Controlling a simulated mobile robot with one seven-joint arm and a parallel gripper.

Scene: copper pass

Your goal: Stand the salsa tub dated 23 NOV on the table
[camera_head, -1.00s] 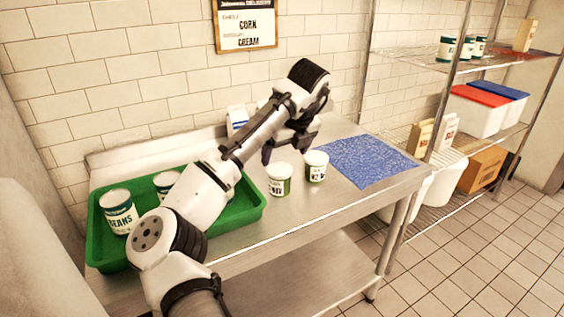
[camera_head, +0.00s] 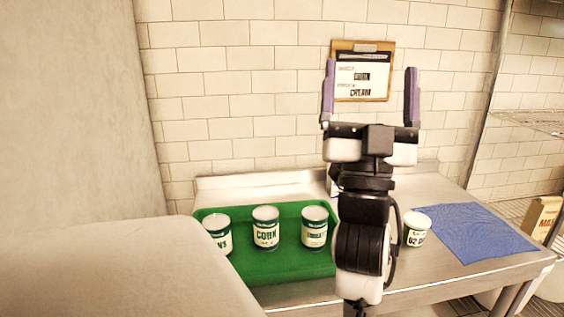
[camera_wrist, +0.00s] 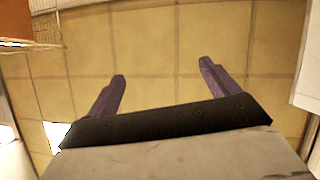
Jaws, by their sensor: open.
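A small white-lidded tub (camera_head: 417,229) with a green band stands upright on the steel table (camera_head: 425,274), just right of my arm. Its label seems to begin "02 D"; the rest is turned away or too small to read. No tub reading 23 NOV can be made out. A second tub seen earlier is not visible; my arm covers part of the table. My gripper (camera_head: 370,95) is raised high above the table in front of the wall, fingers up, open and empty. The wrist view shows its open fingers (camera_wrist: 162,72) with nothing between them.
A green tray (camera_head: 285,272) at left holds several cans, including a corn can (camera_head: 266,229). A blue mat (camera_head: 475,232) lies at the table's right. A clipboard (camera_head: 362,70) hangs on the wall. A wire shelf (camera_head: 535,121) stands at right.

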